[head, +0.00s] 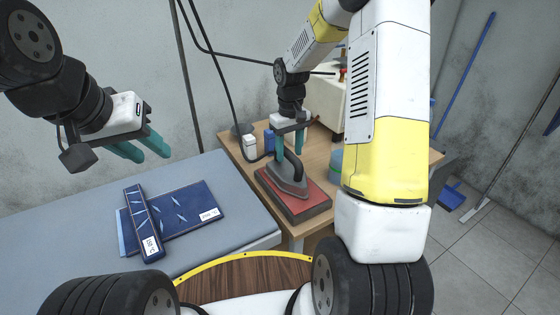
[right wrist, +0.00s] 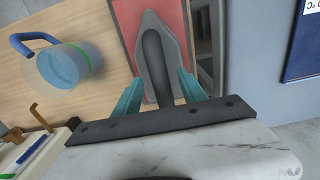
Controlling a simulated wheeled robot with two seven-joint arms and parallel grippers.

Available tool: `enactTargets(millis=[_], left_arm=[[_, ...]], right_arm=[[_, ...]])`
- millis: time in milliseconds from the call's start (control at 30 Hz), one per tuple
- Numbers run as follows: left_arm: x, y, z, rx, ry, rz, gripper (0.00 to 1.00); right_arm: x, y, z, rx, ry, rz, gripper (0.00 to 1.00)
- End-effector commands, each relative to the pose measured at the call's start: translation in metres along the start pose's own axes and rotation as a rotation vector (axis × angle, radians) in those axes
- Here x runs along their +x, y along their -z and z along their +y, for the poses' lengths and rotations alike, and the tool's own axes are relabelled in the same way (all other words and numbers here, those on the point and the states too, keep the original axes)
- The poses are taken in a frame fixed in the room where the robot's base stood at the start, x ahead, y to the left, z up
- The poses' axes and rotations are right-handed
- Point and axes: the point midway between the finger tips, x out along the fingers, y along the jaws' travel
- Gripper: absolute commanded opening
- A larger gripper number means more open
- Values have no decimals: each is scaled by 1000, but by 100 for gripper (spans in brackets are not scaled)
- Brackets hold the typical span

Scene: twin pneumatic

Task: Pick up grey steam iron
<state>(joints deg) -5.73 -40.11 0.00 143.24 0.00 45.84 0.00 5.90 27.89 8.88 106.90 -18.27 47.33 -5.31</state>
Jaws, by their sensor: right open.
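The grey steam iron (head: 287,178) rests on a red pad (head: 308,203) on the wooden table, with a dark cord running up from it. In the right wrist view the iron (right wrist: 155,62) points away from me, its handle lying between my fingers. My right gripper (head: 289,143) is open, pointing down at the iron's handle. In the right wrist view its teal fingers (right wrist: 160,96) stand either side of the handle, apart from each other; I cannot tell whether they touch it. My left gripper (head: 148,150) hangs over the grey padded board, its two teal fingers apart and empty.
Folded blue fabric pieces (head: 188,208) with white labels lie on the grey padded board (head: 75,205). A clear jug (right wrist: 68,64) with a blue handle stands on the table beside the iron.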

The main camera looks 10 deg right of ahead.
Motion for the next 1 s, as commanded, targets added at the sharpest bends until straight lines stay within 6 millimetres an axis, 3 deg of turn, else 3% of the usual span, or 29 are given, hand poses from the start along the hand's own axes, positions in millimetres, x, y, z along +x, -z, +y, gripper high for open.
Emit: enactTargets(millis=[133, 400, 433, 667, 1000], left_arm=[[0, 0, 0, 0, 0, 0, 36], [0, 0, 0, 0, 0, 0, 36], [0, 0, 0, 0, 0, 0, 36], [0, 0, 0, 0, 0, 0, 36], [0, 0, 0, 0, 0, 0, 36]], right_arm=[[18, 0, 0, 0, 1, -1, 49], [22, 0, 0, 0, 0, 1, 49], [22, 0, 0, 0, 0, 1, 47], [21, 0, 0, 0, 0, 1, 2], [21, 0, 0, 0, 0, 1, 0]])
